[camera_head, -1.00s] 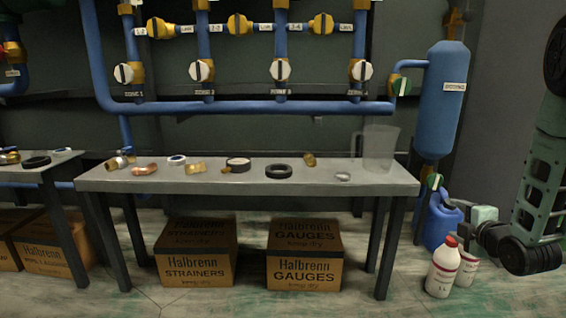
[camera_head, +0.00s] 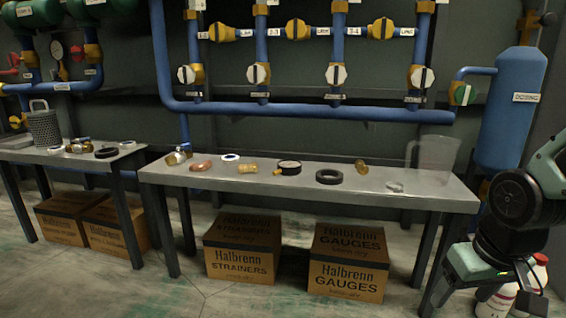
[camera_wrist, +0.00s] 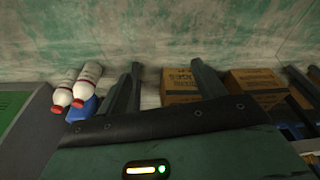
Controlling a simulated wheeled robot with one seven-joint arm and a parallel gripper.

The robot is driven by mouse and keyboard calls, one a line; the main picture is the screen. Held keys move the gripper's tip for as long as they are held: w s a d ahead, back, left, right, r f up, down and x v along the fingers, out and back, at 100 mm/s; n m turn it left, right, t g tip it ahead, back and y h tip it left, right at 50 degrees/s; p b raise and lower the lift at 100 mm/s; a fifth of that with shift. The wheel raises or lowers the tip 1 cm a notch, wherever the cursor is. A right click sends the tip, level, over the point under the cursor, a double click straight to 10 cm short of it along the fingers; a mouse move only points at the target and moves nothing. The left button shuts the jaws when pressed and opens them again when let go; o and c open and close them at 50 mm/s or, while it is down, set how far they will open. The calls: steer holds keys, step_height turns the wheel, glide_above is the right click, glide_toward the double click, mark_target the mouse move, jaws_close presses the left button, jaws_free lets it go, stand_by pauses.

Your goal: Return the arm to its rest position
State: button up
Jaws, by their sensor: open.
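My arm (camera_head: 512,205) is at the right edge in the head view, bent, with its pale green wrist housing (camera_head: 475,262) low beside the right end of the middle table. In the wrist view my gripper (camera_wrist: 165,82) shows as two dark fingers set apart, with nothing visible between them. The floor and the cartons lie beyond it. In the head view the fingers are hard to make out against the dark parts of my arm.
The grey table (camera_head: 420,188) holds fittings, a black ring (camera_head: 329,177) and a clear jug (camera_head: 432,160). Cartons (camera_head: 348,262) stand underneath. White bottles (camera_wrist: 83,85) with red caps stand close to my arm. A blue tank (camera_head: 512,110) hangs at right. Front floor is open.

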steer(key=s+a+r+n+g+p, duration=0.1)
steer(key=s+a+r+n+p, duration=0.1)
steer(key=s+a+r+p, duration=0.55)
steer(key=s+a+r+n+g+p, duration=0.1)
steer(key=a+r+n+p, duration=0.25)
steer(key=r+p, duration=0.75)
steer(key=s+a+r+n+g+p, duration=0.15)
steer(key=s+a+r+p, duration=0.4)
steer(key=r, duration=0.55)
step_height(320, 180, up, 37)
steer(key=w+p, duration=0.1)
steer(key=p, duration=3.7)
steer(key=shift+a+t+p, duration=0.2)
steer(key=shift+t+p, duration=0.2)
steer(key=shift+t, duration=0.05)
steer(key=shift+f, duration=0.1)
